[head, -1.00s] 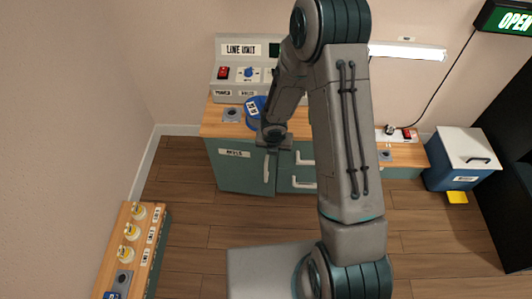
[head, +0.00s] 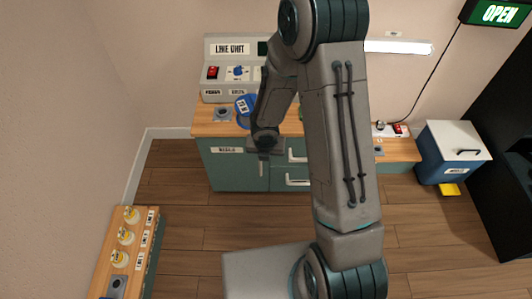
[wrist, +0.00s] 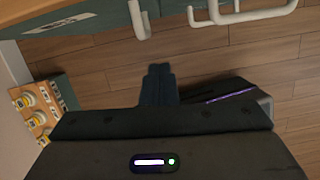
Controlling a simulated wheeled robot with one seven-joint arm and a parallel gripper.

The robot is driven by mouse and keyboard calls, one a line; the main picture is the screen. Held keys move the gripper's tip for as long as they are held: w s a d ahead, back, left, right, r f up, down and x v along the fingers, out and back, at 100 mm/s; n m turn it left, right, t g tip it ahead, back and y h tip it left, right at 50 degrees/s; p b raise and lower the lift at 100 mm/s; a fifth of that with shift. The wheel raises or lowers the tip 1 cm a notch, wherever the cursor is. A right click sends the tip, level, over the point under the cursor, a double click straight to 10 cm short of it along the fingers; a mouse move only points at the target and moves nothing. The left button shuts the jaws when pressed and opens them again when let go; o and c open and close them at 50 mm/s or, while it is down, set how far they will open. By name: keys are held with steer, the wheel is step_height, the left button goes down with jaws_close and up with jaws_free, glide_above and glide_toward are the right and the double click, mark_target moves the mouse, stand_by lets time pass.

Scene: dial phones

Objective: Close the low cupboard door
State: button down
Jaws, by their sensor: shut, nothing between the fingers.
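The low cupboard door (head: 228,172) is a green panel with a white label strip, at the left of the counter's front. It looks flush, or nearly so, with the drawer fronts beside it. In the wrist view its labelled face (wrist: 100,22) shows at the top left, with a pale handle (wrist: 141,22) at its right end. My gripper (head: 262,168) is shut and empty, pointing down in front of the door's right edge, and hides part of it in the head view. In the wrist view its dark fingers (wrist: 158,72) are together, below the handle; I see no contact.
Drawers with white handles (head: 297,181) are right of the door, partly behind my arm. A side counter (head: 100,272) with several yellow-topped items stands at the lower left. A blue bin (head: 445,165) stands at the right. The wooden floor (head: 190,215) before the cupboard is clear.

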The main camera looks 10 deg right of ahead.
steer(key=p+v, duration=0.4)
steer(key=v, duration=0.4)
steer(key=shift+d+r, duration=0.1)
steer(key=shift+r, duration=0.1)
steer(key=s+d+r+m+h+p, duration=0.15)
steer(key=d+r+m+p, duration=0.45)
steer(key=r, duration=0.6)
steer(key=s+d+r+m+h+p, duration=0.15)
steer(key=r+m+p, duration=0.25)
steer(key=r+m, duration=0.65)
steer(key=s+r+m+y+p, duration=0.2)
steer(key=s+r+m+p, duration=0.2)
steer(key=s+r+m, duration=0.2)
steer(key=s+r+m+y+p, duration=0.1)
steer(key=s+r+m+p, duration=0.4)
steer(key=r+m, duration=0.5)
step_height(320, 180, up, 5)
steer(key=shift+s+a+r+m+y, duration=0.15)
steer(key=shift+s+m+y, duration=0.25)
steer(key=shift+s, duration=0.8)
